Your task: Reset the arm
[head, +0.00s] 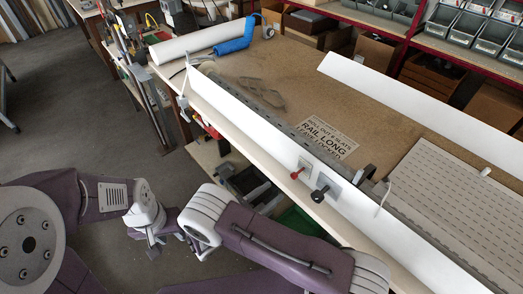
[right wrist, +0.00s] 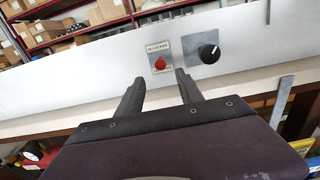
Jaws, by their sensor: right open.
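My right gripper (right wrist: 159,76) is open and empty in the right wrist view, its two dark fingers spread towards a white panel. On that panel are a red button (right wrist: 160,63) on a labelled plate and a black knob (right wrist: 208,53) to its right. The fingers appear below the button, and I see no contact. In the head view I cannot make out the right gripper's fingers near my purple arm. My left gripper (head: 154,241) hangs at the lower left over the floor, clear of the workbench; its jaw opening cannot be made out.
The long workbench (head: 250,72) has a white front rail (head: 240,118), with the red button (head: 297,174) and black knob (head: 320,188) on it. A blue piece (head: 236,36) and white roll lie at its far end. Crates stand underneath. Shelves with bins (head: 494,37) stand behind.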

